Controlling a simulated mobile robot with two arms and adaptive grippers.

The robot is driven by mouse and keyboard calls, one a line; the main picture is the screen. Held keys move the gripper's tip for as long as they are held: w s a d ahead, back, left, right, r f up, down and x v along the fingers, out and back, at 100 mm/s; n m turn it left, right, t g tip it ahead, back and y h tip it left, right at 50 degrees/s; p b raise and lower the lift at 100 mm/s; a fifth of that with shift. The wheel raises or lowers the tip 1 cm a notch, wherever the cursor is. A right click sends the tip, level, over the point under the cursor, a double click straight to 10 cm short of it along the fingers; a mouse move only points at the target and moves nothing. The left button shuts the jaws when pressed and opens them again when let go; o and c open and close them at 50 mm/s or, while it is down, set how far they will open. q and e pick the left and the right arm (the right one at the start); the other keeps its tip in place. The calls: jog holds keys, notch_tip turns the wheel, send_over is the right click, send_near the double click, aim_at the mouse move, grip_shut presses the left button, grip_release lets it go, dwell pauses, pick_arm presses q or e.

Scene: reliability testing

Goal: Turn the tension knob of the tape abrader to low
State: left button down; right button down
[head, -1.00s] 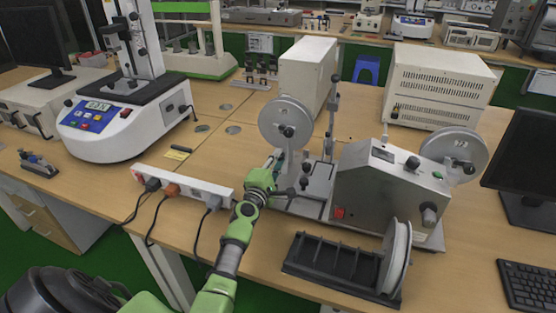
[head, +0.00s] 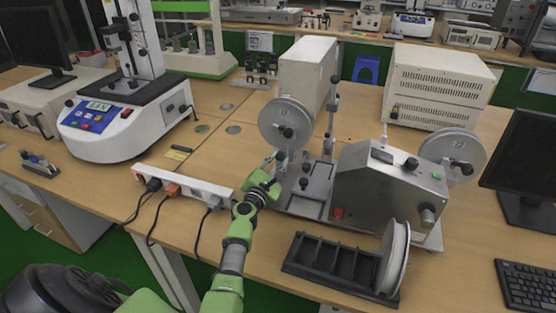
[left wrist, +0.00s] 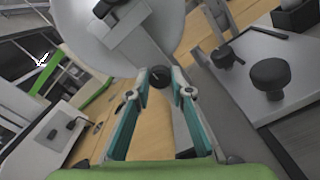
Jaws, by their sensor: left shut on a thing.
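The tape abrader (head: 375,190) stands on the bench, a grey metal unit with a reel (head: 286,124) on its left and another reel (head: 452,155) on its right. My left gripper (head: 276,158) reaches in below the left reel. In the left wrist view, the gripper (left wrist: 160,80) has its teal fingers closed around a small black knob (left wrist: 160,77) under the pale reel (left wrist: 110,30). The fingertips hide its sides, and I cannot read its setting. Another black knob (left wrist: 270,76) stands on the metal plate to the right, apart from the fingers. My right gripper is not in view.
A white power strip (head: 185,185) with plugs and cables lies left of my arm. A black rack (head: 332,264) with a white roll (head: 394,256) sits at the front edge. A white tester (head: 125,125) stands at the left.

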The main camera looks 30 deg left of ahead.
pick_arm(q)
jog(key=shift+f, duration=0.1)
dwell(0.3)
jog(key=c, duration=1.8)
grip_release()
jog(key=v, duration=1.2)
jog(key=shift+d, duration=0.1)
